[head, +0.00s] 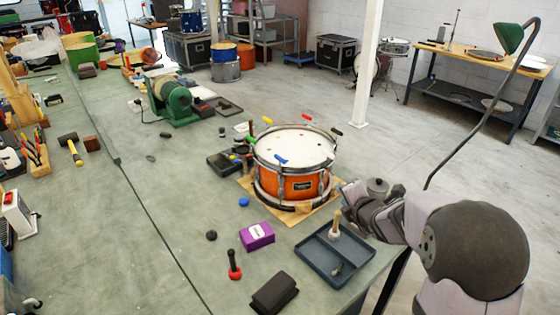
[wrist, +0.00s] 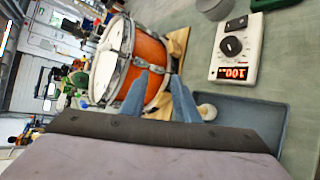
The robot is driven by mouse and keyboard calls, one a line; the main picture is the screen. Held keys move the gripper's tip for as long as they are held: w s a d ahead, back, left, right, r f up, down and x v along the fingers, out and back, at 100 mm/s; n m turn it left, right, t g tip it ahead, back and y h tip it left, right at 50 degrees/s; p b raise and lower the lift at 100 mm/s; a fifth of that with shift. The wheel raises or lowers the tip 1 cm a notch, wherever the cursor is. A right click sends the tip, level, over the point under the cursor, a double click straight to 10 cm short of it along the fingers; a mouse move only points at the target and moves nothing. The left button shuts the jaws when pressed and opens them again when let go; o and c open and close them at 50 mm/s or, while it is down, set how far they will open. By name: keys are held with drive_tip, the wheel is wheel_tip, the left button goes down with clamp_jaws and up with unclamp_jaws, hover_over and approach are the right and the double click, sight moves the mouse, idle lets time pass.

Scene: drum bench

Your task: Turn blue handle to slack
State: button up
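An orange drum (head: 292,187) with a white head stands on a tan board on the bench. The blue handle (head: 281,159) lies at the near left part of its rim. Red (head: 306,117), yellow (head: 267,121), black (head: 336,131) and green (head: 260,142) handles sit around the rim. My gripper (wrist: 160,76) is at the drum's right side, low beside the shell and apart from the blue handle. Its two blue fingers are spread with nothing between them. The drum also shows beyond the fingers in the wrist view (wrist: 145,47). I cannot make out the blue handle there.
A dark tray (head: 318,268) with a wooden-handled tool lies below my gripper. A white box with a dial and red display (wrist: 236,48) is near it.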

sight(286, 162)
drive_tip(key=w+a+r+n+y, duration=0.1)
drive_tip(key=a+r+n+y, duration=0.1)
drive_tip(key=n, duration=0.4)
drive_tip(key=w+a+r+n+y, duration=0.1)
drive_tip(key=a+r+n+y, duration=0.1)
drive_tip(key=a+n+y, duration=0.2)
drive_tip(key=w+a+r+n+y, duration=0.1)
drive_tip(key=a+r+n+y, duration=0.1)
drive_tip(key=a+n+y, duration=0.2)
drive_tip(key=shift+a+n+t+b, duration=0.2)
drive_tip(key=shift+a+n, duration=0.7)
drive_tip(key=shift+n, duration=0.55)
drive_tip(key=shift+a+n+t+b, duration=0.1)
drive_tip(key=shift+a+n+t, duration=0.1)
drive_tip(key=shift+a+n, duration=1)
drive_tip(key=shift+n, duration=0.25)
drive_tip(key=shift+p+x, duration=1.65)
drive_tip(key=shift+x, duration=1.8)
drive_tip(key=shift+w+d, duration=0.15)
drive_tip(key=shift+c, duration=0.7)
clamp_jaws()
